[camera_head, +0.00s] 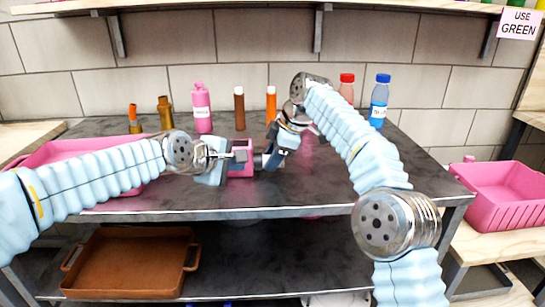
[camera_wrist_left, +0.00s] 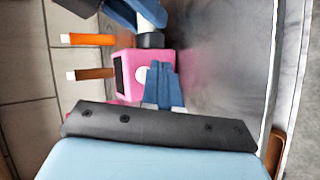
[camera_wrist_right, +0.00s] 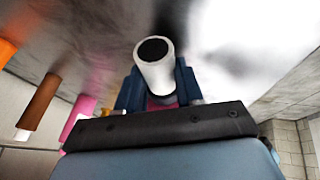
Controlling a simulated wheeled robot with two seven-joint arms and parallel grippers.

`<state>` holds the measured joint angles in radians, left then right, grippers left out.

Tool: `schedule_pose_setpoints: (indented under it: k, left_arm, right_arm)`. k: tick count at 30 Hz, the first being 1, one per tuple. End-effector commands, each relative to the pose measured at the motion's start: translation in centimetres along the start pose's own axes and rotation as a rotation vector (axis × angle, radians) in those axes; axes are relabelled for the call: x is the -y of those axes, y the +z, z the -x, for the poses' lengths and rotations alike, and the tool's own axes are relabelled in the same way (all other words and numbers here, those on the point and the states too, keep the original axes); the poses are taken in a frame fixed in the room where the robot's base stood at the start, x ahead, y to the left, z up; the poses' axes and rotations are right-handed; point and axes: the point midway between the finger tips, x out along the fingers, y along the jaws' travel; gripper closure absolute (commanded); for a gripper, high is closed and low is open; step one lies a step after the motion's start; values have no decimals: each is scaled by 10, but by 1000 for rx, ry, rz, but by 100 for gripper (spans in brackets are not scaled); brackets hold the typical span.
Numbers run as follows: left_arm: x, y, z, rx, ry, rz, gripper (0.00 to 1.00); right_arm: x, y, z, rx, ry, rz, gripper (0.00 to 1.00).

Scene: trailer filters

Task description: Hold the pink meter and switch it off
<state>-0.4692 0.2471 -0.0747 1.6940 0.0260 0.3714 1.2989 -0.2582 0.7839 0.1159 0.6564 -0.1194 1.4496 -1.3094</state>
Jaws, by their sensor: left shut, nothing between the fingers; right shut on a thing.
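The pink meter (camera_head: 240,165) is held up over the dark table between my two grippers. In the left wrist view the meter (camera_wrist_left: 130,91) shows a dark display and a pale round spot on its face. My left gripper (camera_wrist_left: 164,90) is shut and empty, its fingertips at that face beside the round spot; I cannot tell if they touch. My right gripper (camera_wrist_right: 158,95) is shut on the meter at a white cylindrical part with a dark end (camera_wrist_right: 155,60). A little pink shows behind that part. The right fingertips are partly hidden in the head view.
Several bottles and tubes line the table's back, among them a pink bottle (camera_head: 202,108), a brown tube (camera_head: 239,104) and a blue bottle (camera_head: 379,102). Pink bins stand at left (camera_head: 75,152) and right (camera_head: 500,190). A brown tray (camera_head: 130,270) lies on the lower shelf.

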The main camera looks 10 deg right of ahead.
Motion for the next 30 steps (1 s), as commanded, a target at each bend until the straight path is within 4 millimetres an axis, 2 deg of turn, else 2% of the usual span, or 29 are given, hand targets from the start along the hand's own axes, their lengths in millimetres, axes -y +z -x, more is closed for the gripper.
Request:
schedule_pose_setpoints:
  k: [8, 22, 30]
  left_arm:
    - [0, 1, 2, 0, 1, -1, 100]
    - [26, 27, 37, 1, 1, -4, 100]
    - [30, 31, 42, 0, 0, -1, 100]
  right_arm:
    - [0, 0, 0, -1, 1, 0, 100]
    - [0, 0, 0, -1, 1, 0, 100]
    - [0, 0, 0, -1, 1, 0, 100]
